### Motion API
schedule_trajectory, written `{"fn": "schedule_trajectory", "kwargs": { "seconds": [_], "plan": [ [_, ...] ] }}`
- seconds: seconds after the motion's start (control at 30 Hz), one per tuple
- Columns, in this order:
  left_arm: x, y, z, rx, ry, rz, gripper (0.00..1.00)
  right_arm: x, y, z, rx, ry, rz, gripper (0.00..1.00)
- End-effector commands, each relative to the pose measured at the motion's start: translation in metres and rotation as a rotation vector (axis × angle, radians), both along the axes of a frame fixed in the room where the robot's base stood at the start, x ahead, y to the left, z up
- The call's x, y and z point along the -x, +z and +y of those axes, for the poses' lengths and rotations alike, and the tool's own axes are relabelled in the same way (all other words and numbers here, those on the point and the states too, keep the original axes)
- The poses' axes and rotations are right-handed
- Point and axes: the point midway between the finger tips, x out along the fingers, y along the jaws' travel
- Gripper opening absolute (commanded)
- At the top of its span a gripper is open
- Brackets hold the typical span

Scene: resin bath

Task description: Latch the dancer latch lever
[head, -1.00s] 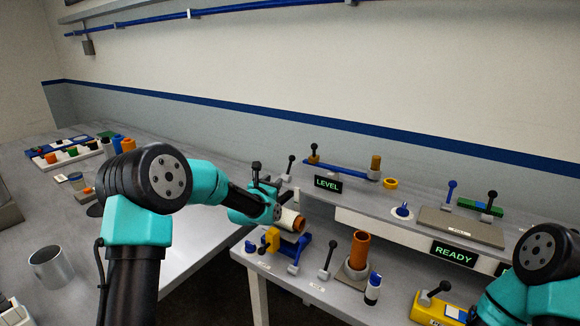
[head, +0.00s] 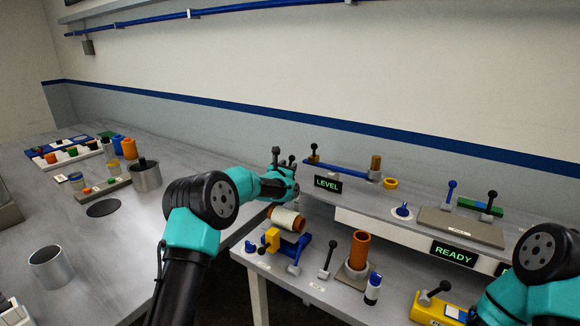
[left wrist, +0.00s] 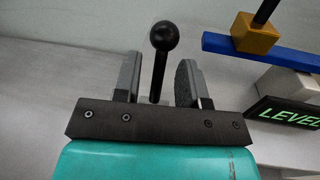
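A black ball-topped lever (left wrist: 163,38) stands upright in the left wrist view. I take it to be the dancer latch lever, though no label on it can be read. My left gripper (left wrist: 157,85) is open, with one finger on each side of the lever's stem and visible gaps between. In the head view my left gripper (head: 284,163) is at the left end of the back shelf, beside the blue bar (head: 340,170) with its orange-brown post. The lever's base is hidden by the gripper. My right arm shows at the lower right, but its gripper is out of frame.
A lit LEVEL sign (head: 327,184) stands just right of the left gripper. A white-and-orange spool (head: 287,219) sits on a blue stand below it. An orange cylinder (head: 360,250) and another black-knobbed lever (head: 328,258) stand on the lower shelf. Metal cups are on the left table.

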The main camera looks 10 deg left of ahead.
Motion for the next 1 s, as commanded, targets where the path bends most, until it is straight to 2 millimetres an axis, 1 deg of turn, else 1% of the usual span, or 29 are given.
{"fn": "schedule_trajectory", "kwargs": {
  "seconds": [0.1, 0.2, 0.57, 0.67, 0.9, 1.0],
  "plan": [
    [-0.011, 0.0, -0.002, -0.001, 0.0, 0.0, 0.38, 0.0, 0.0, 0.0, 0.0, 0.0, 0.0, 0.43],
    [-0.016, 0.0, -0.003, -0.002, 0.0, -0.001, 0.38, 0.0, 0.0, 0.0, 0.0, 0.0, 0.0, 0.43],
    [-0.019, 0.0, -0.004, -0.001, 0.0, 0.0, 0.38, 0.0, 0.0, 0.0, 0.0, 0.0, 0.0, 0.43],
    [-0.019, 0.0, -0.004, -0.001, 0.0, 0.0, 0.3, 0.0, 0.0, 0.0, 0.0, 0.0, 0.0, 0.43],
    [-0.019, 0.0, -0.003, -0.001, 0.0, 0.0, 0.07, 0.0, 0.0, 0.0, 0.0, 0.0, 0.0, 0.43],
    [-0.019, 0.0, -0.003, -0.001, 0.0, 0.0, 0.0, 0.0, 0.0, 0.0, 0.0, 0.0, 0.0, 0.43]
  ]
}}
